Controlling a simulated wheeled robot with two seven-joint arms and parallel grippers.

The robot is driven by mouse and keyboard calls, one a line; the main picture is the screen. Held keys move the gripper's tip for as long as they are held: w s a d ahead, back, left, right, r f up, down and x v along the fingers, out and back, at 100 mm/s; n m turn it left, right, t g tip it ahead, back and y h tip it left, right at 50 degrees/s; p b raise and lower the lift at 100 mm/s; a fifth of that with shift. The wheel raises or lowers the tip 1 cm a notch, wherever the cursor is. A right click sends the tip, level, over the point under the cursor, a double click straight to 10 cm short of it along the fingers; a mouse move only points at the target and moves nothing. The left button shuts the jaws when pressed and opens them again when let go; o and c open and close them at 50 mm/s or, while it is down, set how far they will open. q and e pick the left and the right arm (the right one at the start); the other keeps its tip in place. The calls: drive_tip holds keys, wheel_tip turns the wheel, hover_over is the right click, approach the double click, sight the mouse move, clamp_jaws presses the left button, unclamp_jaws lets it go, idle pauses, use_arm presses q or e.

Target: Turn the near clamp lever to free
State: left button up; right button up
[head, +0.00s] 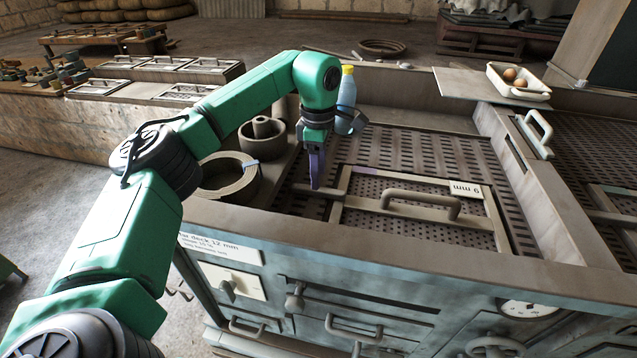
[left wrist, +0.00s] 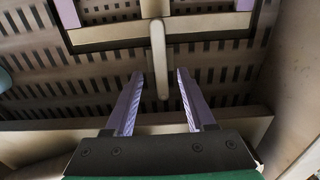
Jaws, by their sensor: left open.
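The clamp lever (head: 331,194) is a short grey-brown bar at the left edge of the framed screen marked 6 mm (head: 470,224). It points left, away from the frame. My left gripper (head: 315,184) points down over it, with its purple fingers at the lever in the head view. In the left wrist view, the lever (left wrist: 158,45) runs from the frame down between the two open fingers (left wrist: 159,74). A gap shows on each side of it. I cannot tell how deep the fingers reach around it. My right gripper is not in view.
A bar handle (head: 420,205) stands on the screen. A blue bottle with a yellow cap (head: 347,92) is behind my left gripper. Round rings (head: 228,178) lie to the left. The deck's front wall (head: 400,240) runs close to the gripper. A tray with eggs (head: 518,82) is far right.

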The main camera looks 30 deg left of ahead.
sight(318, 194)
use_arm(q)
drive_tip(key=shift+f, duration=2)
drive_tip(key=shift+c, duration=0.3)
clamp_jaws()
